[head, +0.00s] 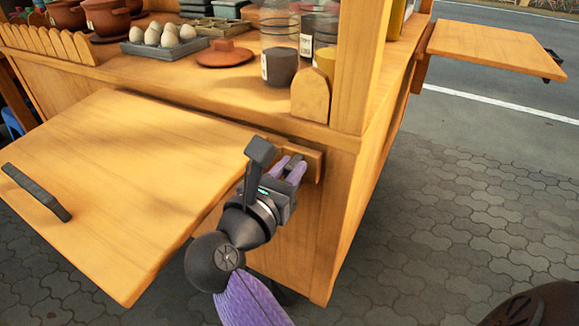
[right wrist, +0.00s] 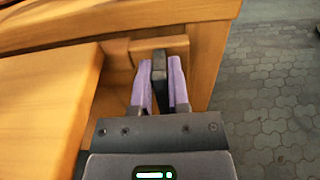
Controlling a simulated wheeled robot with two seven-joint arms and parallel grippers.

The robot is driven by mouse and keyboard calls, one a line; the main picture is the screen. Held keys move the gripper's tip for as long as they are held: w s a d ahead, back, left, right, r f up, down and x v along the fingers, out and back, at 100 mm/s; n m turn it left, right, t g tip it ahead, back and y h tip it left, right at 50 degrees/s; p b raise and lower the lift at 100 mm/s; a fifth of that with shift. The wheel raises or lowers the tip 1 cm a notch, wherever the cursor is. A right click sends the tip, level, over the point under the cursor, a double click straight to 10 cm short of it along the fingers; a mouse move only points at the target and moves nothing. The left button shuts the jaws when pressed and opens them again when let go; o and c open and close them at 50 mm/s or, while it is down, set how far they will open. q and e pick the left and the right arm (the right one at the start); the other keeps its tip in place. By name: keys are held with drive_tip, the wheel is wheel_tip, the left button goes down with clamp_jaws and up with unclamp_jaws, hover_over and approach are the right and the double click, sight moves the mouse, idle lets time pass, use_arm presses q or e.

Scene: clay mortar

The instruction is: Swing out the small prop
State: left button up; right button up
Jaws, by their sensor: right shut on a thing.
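The small prop (head: 314,163) is a short wooden bar under the counter's front edge, at the right end of the cart's front. It also shows in the right wrist view (right wrist: 176,44), with a dark upright grip (right wrist: 159,66) on it. My right gripper (head: 294,164) is shut on this grip, one purple finger on each side. The prop lies close along the cart's front, beside the right edge of the large wooden leaf (head: 120,170). The fingers and hand hide part of the prop in the head view. My left gripper is out of view.
The leaf sticks out at the left with a black handle (head: 36,192) near its outer edge. The counter (head: 180,83) holds an egg tray (head: 163,49), jars and a clay lid (head: 225,54). Another leaf (head: 495,48) extends at the far right. Open paving lies right of the cart.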

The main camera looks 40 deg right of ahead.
clamp_jaws()
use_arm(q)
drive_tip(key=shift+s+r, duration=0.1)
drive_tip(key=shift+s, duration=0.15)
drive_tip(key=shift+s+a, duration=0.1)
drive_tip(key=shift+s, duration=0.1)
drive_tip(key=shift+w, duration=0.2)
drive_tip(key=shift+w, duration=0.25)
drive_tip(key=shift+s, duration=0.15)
